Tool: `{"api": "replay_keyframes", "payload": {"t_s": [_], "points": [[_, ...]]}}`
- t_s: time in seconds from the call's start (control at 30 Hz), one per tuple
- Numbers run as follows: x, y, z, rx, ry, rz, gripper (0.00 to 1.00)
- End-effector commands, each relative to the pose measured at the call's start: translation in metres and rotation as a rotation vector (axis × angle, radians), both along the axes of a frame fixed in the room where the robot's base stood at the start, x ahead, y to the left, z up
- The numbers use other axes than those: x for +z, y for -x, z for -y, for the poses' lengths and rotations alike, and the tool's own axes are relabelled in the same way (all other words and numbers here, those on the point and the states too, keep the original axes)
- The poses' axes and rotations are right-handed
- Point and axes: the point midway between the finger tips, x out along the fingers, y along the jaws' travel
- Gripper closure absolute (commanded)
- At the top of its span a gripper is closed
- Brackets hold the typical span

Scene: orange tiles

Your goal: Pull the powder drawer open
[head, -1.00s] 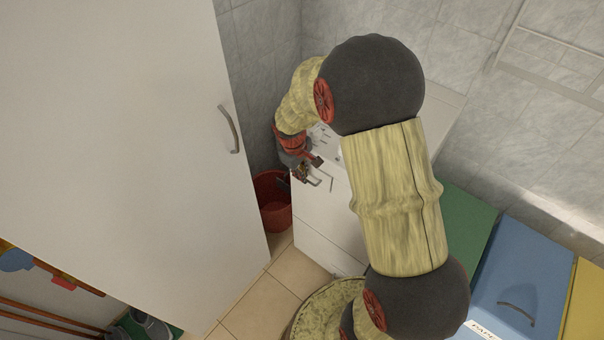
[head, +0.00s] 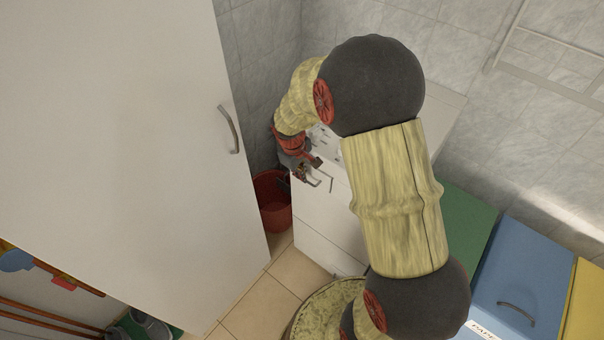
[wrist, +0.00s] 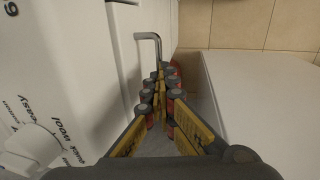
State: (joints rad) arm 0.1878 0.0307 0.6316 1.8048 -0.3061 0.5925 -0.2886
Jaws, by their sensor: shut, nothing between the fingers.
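The powder drawer is at the top of the white washing machine (head: 325,232); its outline is hard to make out and I cannot tell how far it is open. A grey bent bar handle (wrist: 149,37) stands out from the white front in the wrist view. My gripper (wrist: 162,70) is shut and empty, its fingertips right at the handle's lower end. I cannot tell whether they touch it.
A white knob (wrist: 35,145) and printed panel lie left of my fingers. A red bucket (head: 274,205) stands on the floor beside the machine. A tall white cabinet (head: 120,150) fills the left. Green (head: 462,232) and blue (head: 522,280) bins stand at the right.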

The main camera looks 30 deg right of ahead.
Motion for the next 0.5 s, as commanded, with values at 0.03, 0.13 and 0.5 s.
{"api": "replay_keyframes", "payload": {"t_s": [0.03,0.13,0.5], "points": [[-0.003,0.005,-0.009,0.003,-0.003,-0.007,1.00],[-0.002,0.012,-0.029,0.007,-0.002,-0.008,1.00],[-0.003,0.030,-0.076,0.001,-0.001,-0.008,1.00]]}}
